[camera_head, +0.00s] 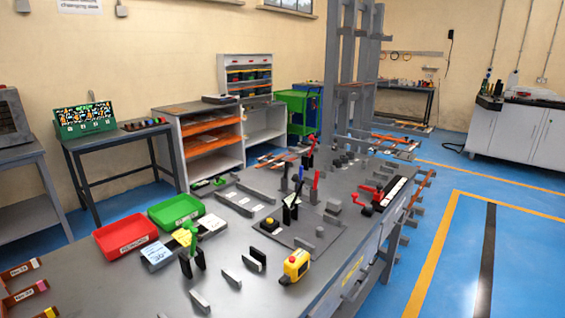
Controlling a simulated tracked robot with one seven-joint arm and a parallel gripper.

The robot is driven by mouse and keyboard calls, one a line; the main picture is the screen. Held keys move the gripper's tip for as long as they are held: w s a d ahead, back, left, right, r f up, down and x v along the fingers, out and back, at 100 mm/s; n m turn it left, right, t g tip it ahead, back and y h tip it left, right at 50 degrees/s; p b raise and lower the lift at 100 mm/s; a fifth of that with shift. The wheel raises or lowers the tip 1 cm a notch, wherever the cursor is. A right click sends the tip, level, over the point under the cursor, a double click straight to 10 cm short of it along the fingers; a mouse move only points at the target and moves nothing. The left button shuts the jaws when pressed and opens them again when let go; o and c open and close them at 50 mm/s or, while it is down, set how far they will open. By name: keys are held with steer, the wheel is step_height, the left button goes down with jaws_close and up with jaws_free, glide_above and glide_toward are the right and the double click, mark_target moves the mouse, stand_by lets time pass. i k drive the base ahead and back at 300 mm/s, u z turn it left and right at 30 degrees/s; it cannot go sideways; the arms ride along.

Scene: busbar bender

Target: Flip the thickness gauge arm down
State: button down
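The thickness gauge arm cannot be singled out for certain; several upright levers stand on the grey bench (130,281). A green lever (188,236) rises between dark upright plates at the front left. A blue-tipped lever (297,188) stands on a dark block farther back, near the bench's middle. A red lever (316,182) stands upright just right of it. A red crank-like handle (366,193) sits at the right by a black-and-white strip (392,192). Labels on these levers are too small to read. My gripper is not in view.
A red tray (125,235) and a green tray (176,211) lie at the bench's left. A yellow tape measure (296,265) and a yellow-black button (269,224) are near the front. Grey metal bars stand between. Tall grey posts (345,80) rise at the back.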

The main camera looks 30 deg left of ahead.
mark_target(295, 178)
steer(key=u, duration=0.25)
steer(key=i, duration=1.05)
steer(key=u, duration=0.25)
